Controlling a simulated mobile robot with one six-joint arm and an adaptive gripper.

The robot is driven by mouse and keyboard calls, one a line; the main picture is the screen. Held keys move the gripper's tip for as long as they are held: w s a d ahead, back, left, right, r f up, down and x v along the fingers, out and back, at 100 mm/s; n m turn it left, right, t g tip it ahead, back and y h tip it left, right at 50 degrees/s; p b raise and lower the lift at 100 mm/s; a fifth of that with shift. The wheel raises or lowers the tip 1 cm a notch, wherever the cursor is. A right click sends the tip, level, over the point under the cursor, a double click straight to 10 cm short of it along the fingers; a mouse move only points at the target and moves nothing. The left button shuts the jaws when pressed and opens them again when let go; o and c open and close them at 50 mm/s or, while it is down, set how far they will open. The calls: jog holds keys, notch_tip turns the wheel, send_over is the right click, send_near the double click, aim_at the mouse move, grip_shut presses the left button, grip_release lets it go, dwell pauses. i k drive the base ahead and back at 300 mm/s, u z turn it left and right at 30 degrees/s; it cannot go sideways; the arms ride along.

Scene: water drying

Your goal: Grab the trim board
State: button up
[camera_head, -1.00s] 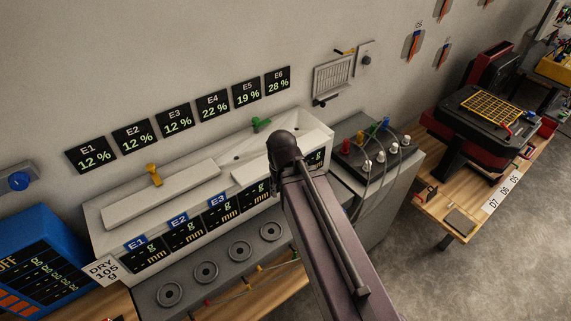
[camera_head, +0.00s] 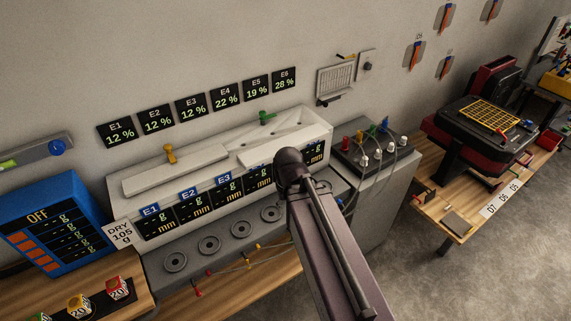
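I cannot tell for sure which piece is the trim board. A small flat grey-brown plate (camera_head: 458,222) lies on the right wooden bench near its front edge, and a small brown block (camera_head: 424,193) stands just behind it to the left. My arm rises from the bottom edge and ends in a dark rounded joint in front of the grey-white station. My gripper is not in view, so I cannot see whether it is open or holds anything.
A long station with displays (camera_head: 215,175) stands against the wall. Left of it are a blue unit (camera_head: 75,194) and several coloured cubes (camera_head: 118,288). A grey cabinet with cables (camera_head: 375,185) and a black-red machine (camera_head: 487,120) stand right. The floor at lower right is clear.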

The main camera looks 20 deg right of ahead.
aim_at(259, 155)
jog(key=k, duration=1.2)
jog(key=z, duration=1.2)
jog(key=i, duration=0.5)
jog(key=u, duration=0.15)
